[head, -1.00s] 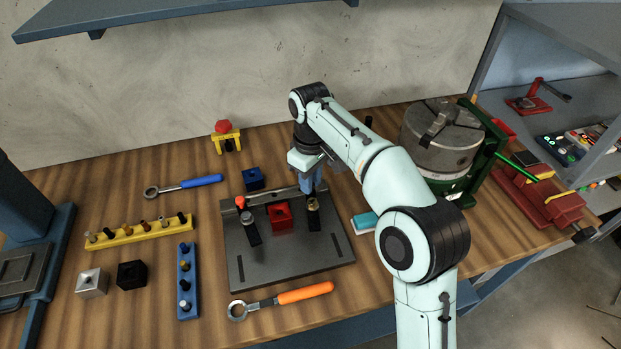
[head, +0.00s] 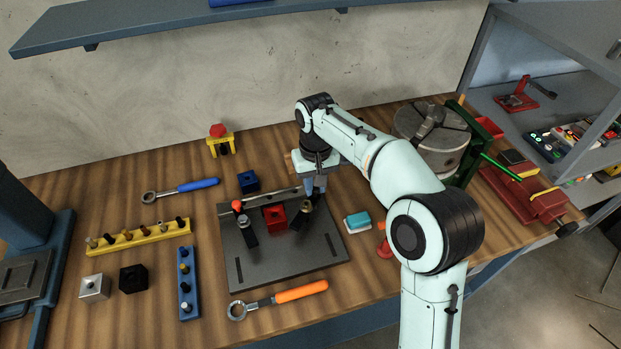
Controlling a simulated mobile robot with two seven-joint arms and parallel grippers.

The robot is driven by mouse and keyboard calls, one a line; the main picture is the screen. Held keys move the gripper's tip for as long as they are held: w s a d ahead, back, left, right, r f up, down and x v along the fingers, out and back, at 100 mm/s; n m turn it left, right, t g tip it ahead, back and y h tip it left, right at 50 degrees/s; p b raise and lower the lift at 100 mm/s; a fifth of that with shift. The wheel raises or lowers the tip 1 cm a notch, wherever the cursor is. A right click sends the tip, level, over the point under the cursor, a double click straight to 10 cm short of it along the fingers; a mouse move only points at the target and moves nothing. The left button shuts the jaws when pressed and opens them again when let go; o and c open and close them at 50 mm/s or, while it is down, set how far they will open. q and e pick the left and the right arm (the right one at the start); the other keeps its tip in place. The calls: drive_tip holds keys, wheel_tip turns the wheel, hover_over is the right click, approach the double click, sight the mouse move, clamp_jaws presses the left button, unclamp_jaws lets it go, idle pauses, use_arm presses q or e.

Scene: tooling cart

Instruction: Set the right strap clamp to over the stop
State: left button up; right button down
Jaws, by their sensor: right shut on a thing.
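A dark fixture plate (head: 285,265) lies on the bench with a raised rail along its back edge. A red block (head: 273,218) sits on the plate between two strap clamps. The left strap clamp (head: 248,234) is a black bar under a red-tipped post. The right strap clamp (head: 300,219) is a black bar angled down-left toward the red block; I cannot tell whether it touches it. My right gripper (head: 314,188) points down over the right clamp's post and is shut on that clamp; its fingertips partly hide the post. My left gripper is not in view.
A blue-white block (head: 358,222) and a red part (head: 384,248) are right of the plate, near my arm. A chuck (head: 430,140) stands at the back right. An orange-handled wrench (head: 290,295) lies in front of the plate, a blue-handled one (head: 185,189) behind left.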

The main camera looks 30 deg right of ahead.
drive_tip(key=m, duration=0.1)
drive_tip(key=s+m, duration=0.1)
drive_tip(key=m, duration=0.2)
drive_tip(key=shift+s+d+m+p, duration=0.3)
drive_tip(key=shift+p, duration=0.1)
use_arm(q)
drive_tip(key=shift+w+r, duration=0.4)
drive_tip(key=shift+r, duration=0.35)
use_arm(e)
drive_tip(key=shift+s+m, duration=0.4)
drive_tip(key=shift+m, duration=0.65)
drive_tip(key=shift+s+m, duration=0.4)
drive_tip(key=shift+m, duration=0.65)
drive_tip(key=c, duration=1)
unclamp_jaws()
drive_tip(key=shift+r, duration=0.1)
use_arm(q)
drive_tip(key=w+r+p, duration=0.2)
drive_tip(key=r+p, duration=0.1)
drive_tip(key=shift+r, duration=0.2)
use_arm(e)
wheel_tip(320, 180, up, 13)
drive_tip(key=shift+r, duration=0.1)
